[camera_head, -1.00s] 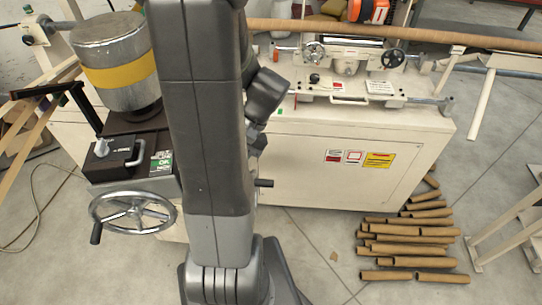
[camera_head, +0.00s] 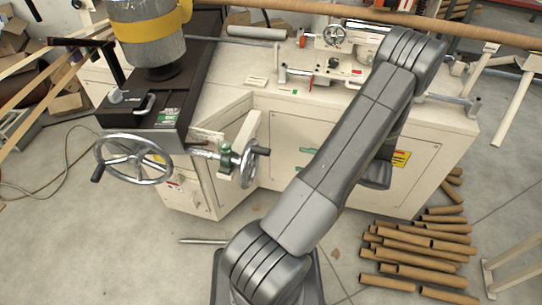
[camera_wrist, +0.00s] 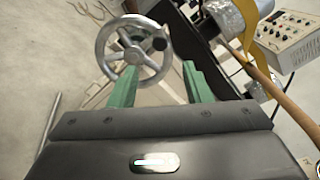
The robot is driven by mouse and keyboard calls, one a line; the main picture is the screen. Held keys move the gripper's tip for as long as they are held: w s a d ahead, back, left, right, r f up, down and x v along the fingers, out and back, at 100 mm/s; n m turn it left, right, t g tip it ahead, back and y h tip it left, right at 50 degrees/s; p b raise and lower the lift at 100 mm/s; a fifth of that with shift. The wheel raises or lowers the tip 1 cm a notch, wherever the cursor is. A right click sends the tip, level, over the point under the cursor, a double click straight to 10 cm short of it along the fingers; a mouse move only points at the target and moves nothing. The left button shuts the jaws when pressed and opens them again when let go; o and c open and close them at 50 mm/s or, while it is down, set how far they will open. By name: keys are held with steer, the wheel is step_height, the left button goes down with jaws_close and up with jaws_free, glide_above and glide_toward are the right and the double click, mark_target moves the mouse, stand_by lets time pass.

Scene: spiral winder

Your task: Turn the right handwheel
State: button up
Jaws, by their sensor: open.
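The right handwheel (camera_head: 249,163) is a silver spoked wheel with a black knob. In the head view it shows nearly edge-on, at the end of a shaft with a green fitting. A spoked wheel with a black knob, seemingly this one, shows nearly face-on in the wrist view (camera_wrist: 133,52). My gripper (camera_wrist: 159,66) has two green fingers standing apart with nothing held. The wheel lies beyond them, apart from them. In the head view, the green fingers (camera_head: 303,164) seem to poke out left from behind my arm, to the right of the wheel. The rest of my gripper is hidden.
A larger handwheel (camera_head: 133,159) with a black handle is at the left. A metal cylinder with a yellow band (camera_head: 155,35) stands behind it. The cream machine cabinet (camera_head: 215,170) fills the middle. Several cardboard tubes (camera_head: 415,250) lie on the floor at the right.

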mark_target(263, 151)
steer(key=p+x, duration=0.3)
steer(key=x, duration=1)
steer(key=shift+w+a, duration=0.1)
steer(key=shift+a, duration=0.2)
steer(key=shift+c, duration=0.4)
jaws_close()
